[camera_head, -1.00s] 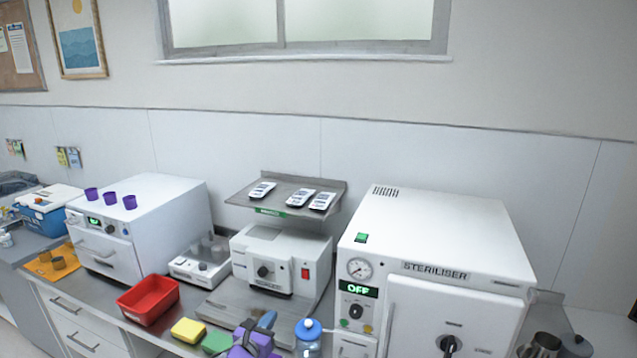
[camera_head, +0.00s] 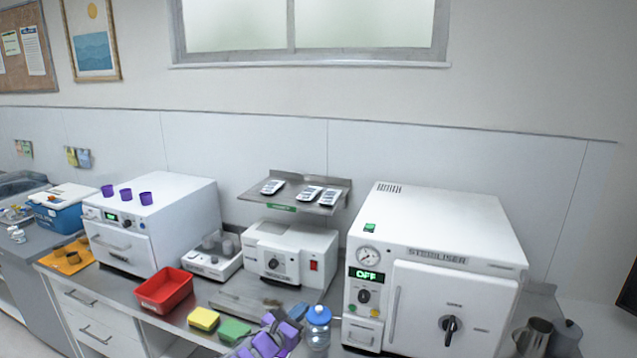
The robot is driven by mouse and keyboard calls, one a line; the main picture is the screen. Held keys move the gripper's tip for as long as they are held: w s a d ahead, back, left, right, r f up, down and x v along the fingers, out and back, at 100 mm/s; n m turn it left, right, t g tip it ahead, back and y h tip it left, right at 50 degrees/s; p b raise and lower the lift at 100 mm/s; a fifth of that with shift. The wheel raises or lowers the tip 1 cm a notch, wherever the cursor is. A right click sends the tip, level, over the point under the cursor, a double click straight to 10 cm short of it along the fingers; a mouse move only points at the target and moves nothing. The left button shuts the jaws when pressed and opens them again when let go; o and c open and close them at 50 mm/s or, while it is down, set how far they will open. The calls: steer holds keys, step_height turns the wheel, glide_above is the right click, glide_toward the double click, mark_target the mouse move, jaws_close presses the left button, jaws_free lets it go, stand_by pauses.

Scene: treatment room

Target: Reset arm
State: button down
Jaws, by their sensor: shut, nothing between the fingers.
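My gripper (camera_head: 282,322), purple and grey, shows at the bottom centre of the head view, cut off by the lower edge. It is shut, and I see nothing held in it. It appears in front of the counter, between the green sponge (camera_head: 234,331) and the clear bottle with a blue lid (camera_head: 318,333). Whether it touches either cannot be told. The rest of my arm is mostly out of view.
The steel counter (camera_head: 130,286) carries a red tray (camera_head: 163,289), a yellow sponge (camera_head: 203,319), a small white machine (camera_head: 291,252) under a shelf (camera_head: 247,192) with packets, and a white steriliser (camera_head: 437,262) reading OFF. Metal jugs (camera_head: 536,336) stand at the right.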

steer(key=s+d+r+m+g+h, duration=0.2)
steer(key=s+d+r+m+g, duration=0.15)
steer(key=d, duration=0.55)
steer(key=s+d+r+m+g+h, duration=0.1)
steer(key=s+d+r+m+g, duration=0.2)
steer(key=s+d+r+m, duration=0.35)
steer(key=s+d+r+m+g+h, duration=0.2)
steer(key=s+d+m+g, duration=0.1)
steer(key=d, duration=0.8)
steer(key=s+d+m+g+y, duration=0.2)
steer(key=s+d+m+g, duration=0.15)
steer(key=s, duration=0.35)
steer(key=s+d+m+g+y, duration=0.1)
steer(key=s+d+m+g, duration=0.2)
steer(key=s, duration=0.4)
steer(key=s+a+f+m+y, duration=0.2)
steer(key=s+a+m+y, duration=0.2)
steer(key=s+a, duration=0.3)
steer(key=s+a+f+m+y, duration=0.2)
steer(key=s+a+m+y, duration=0.3)
steer(key=s, duration=1.2)
steer(key=shift+a+f+y, duration=0.3)
steer(key=shift+a+y, duration=0.6)
steer(key=shift+y, duration=0.2)
